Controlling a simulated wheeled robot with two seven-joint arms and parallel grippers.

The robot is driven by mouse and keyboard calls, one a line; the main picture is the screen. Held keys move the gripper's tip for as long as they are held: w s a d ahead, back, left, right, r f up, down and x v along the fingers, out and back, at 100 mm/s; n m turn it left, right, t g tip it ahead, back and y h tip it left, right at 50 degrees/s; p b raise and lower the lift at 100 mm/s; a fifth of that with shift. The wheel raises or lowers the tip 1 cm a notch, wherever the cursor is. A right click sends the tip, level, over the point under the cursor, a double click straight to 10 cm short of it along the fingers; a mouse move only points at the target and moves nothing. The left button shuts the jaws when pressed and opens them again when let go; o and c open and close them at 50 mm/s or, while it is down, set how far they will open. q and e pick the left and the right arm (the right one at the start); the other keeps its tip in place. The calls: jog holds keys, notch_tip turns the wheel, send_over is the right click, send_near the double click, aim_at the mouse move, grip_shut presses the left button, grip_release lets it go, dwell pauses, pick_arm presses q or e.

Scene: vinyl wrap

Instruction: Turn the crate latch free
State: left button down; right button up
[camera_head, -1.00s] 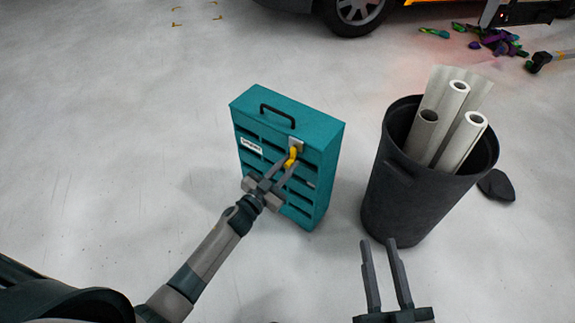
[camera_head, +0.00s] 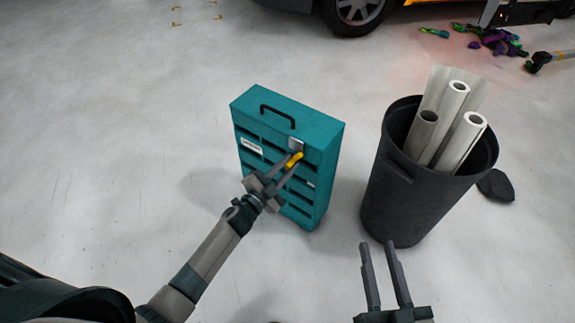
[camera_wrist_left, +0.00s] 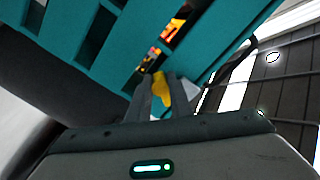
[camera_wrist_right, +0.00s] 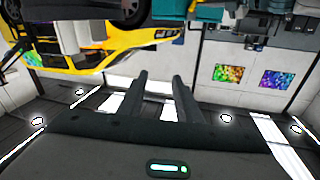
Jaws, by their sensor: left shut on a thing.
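The teal crate (camera_head: 300,124) stands upright on the floor with a black handle on top. Its yellow latch (camera_head: 296,159) sits on a light metal plate (camera_head: 296,144) at the upper right of the slotted front. My left gripper (camera_head: 291,164) is shut on the latch. In the left wrist view the yellow latch (camera_wrist_left: 161,88) shows between the fingers (camera_wrist_left: 160,95), close to the teal front. The latch is tilted in the head view. My right gripper (camera_head: 380,248) is open and empty, in front of the black bin; its parted fingers also show in the right wrist view (camera_wrist_right: 161,85).
A black bin (camera_head: 405,200) with several white rolls (camera_head: 440,115) stands right of the crate. A dark lump (camera_head: 496,186) lies beside it. A vehicle wheel (camera_head: 357,10) and scattered coloured scraps (camera_head: 497,40) are at the back. The floor left of the crate is clear.

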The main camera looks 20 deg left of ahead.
pick_arm(q)
jog(key=m, duration=0.2)
jog(key=shift+m, duration=0.4)
jog(key=m, duration=0.2)
jog(key=shift+f+m+b, duration=0.1)
jog(key=shift+m+b, duration=0.2)
jog(key=shift+m, duration=0.1)
jog(key=m, duration=0.3)
jog(key=shift+b, duration=0.4)
jog(key=shift+m, duration=1.5)
pick_arm(e)
notch_tip(320, 180, up, 7)
jog(key=s+t+y, duration=0.1)
jog(key=s+t, duration=0.1)
jog(key=t, duration=0.1)
jog(key=shift+s+a+f+t+y, duration=0.2)
jog(key=shift+s+a+t+y, duration=0.1)
jog(key=shift+t, duration=0.1)
pick_arm(q)
jog(key=c, duration=1.6)
grip_release()
jog(key=shift+s, duration=0.15)
